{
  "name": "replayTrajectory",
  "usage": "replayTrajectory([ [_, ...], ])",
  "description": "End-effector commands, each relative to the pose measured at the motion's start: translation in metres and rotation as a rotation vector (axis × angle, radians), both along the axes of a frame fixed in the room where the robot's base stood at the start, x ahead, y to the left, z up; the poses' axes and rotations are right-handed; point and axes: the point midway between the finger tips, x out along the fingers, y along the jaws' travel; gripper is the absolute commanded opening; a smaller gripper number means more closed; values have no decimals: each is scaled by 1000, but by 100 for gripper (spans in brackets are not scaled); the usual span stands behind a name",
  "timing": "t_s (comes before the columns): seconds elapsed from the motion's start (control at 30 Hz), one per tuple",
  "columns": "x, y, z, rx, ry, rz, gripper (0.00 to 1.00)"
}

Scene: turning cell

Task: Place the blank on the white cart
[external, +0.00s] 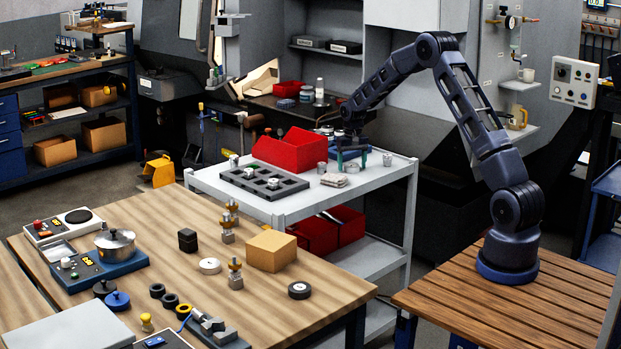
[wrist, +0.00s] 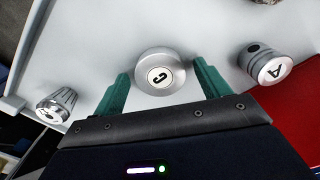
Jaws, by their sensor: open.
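My gripper (wrist: 161,68) is open, pointing down, with one teal fingertip on each side of this piece. Whether the fingers touch it I cannot tell, though small gaps show. In the external view my gripper (external: 352,161) is low over the cart's far right part.
A silver piece marked A (wrist: 268,66) stands to the right, near a red bin (wrist: 290,115). A slotted collet-like part (wrist: 57,105) is at left. The wooden table (external: 180,240) is cluttered.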

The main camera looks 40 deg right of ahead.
Motion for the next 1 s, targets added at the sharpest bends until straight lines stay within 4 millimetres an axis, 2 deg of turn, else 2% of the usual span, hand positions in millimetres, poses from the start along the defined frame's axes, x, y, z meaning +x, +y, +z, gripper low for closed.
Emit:
replayTrajectory([
  [0.17,0,0,8,0,-1,0,75],
  [0.7,1,0,101,0,-3,0,75],
  [1.0,-2,1,127,0,-3,3,75],
])
